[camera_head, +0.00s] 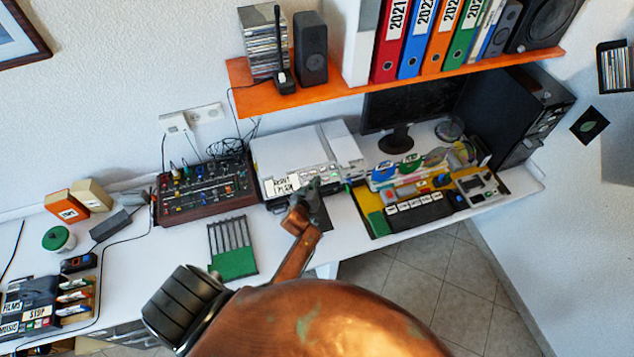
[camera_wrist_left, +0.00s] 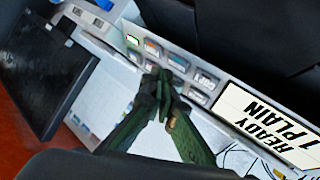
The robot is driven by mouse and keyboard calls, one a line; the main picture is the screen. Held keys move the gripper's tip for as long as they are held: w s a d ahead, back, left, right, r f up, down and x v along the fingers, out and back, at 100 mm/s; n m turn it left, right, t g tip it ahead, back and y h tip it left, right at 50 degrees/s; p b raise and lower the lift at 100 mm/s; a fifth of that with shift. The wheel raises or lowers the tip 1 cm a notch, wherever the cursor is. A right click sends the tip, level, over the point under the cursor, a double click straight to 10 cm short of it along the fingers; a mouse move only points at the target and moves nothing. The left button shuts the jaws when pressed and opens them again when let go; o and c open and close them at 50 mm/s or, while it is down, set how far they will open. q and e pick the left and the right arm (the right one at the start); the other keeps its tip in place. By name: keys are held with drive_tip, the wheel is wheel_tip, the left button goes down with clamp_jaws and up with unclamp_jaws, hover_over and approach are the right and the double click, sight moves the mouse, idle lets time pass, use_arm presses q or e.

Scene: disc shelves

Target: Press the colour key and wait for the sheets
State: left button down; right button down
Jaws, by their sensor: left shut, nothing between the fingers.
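The printer (camera_head: 290,150) is a pale machine on the desk below the shelf. Its display (camera_head: 284,185) reads "READY 1 PLAIN" and shows large in the left wrist view (camera_wrist_left: 268,124). A control panel with two rows of small keys (camera_wrist_left: 152,48) runs beside the display. My left gripper (camera_head: 312,186) is shut and empty at the panel. In the left wrist view its fingertips (camera_wrist_left: 166,84) overlap the middle keys and hide some; contact is unclear. My right gripper is out of view.
A mixer (camera_head: 203,188) stands left of the printer. A green-and-black tray (camera_head: 233,250) lies in front of it. The orange shelf (camera_head: 400,78) with binders overhangs the printer.

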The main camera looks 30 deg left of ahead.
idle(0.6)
use_arm(q)
drive_tip(key=shift+f, duration=0.1)
drive_tip(key=shift+w+f, duration=0.1)
drive_tip(key=shift+f, duration=0.05)
drive_tip(key=shift+a+f, duration=0.15)
drive_tip(key=shift+w+a+f+b, duration=0.2)
drive_tip(key=shift+f+b, duration=0.15)
drive_tip(key=shift+b, duration=0.2)
idle(0.5)
drive_tip(key=shift+s+d+r+p, duration=0.15)
drive_tip(key=shift+r+p, duration=0.2)
drive_tip(key=shift+p, duration=0.1)
drive_tip(key=shift+s+d+r+p, duration=0.1)
drive_tip(key=shift+d+r+p, duration=0.05)
drive_tip(key=shift+r+p, duration=0.25)
